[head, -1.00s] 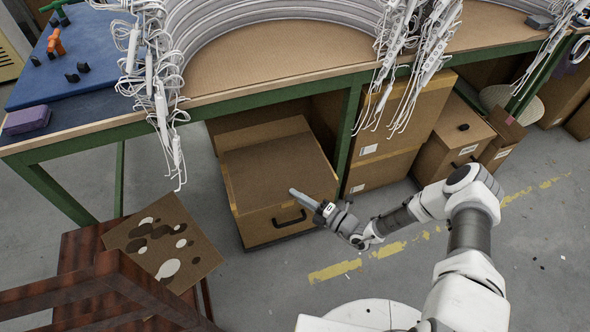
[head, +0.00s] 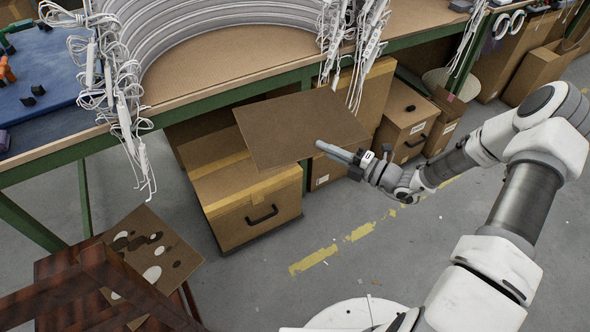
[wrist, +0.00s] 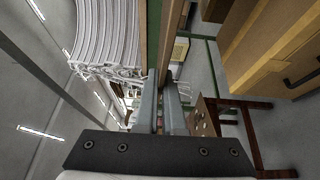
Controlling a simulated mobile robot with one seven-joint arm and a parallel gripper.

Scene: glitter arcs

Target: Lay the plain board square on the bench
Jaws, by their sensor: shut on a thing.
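The plain board (head: 300,128) is a flat brown panel, held in the air in front of the bench's near edge. My gripper (head: 330,149) is shut on its right edge in the head view. In the wrist view the fingers (wrist: 168,112) pinch the board (wrist: 172,45), seen edge-on. The bench (head: 262,58) has a brown top and a green frame. Curved grey bands and bundles of white cables lie on it, and some cables hang over its edge.
Cardboard boxes (head: 235,205) stand below the bench under the board. A spotted board (head: 165,262) lies on dark wooden furniture (head: 60,268) at lower left. A blue mat (head: 40,75) with small items covers the bench's left end. Hanging cables (head: 338,45) are close to the board.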

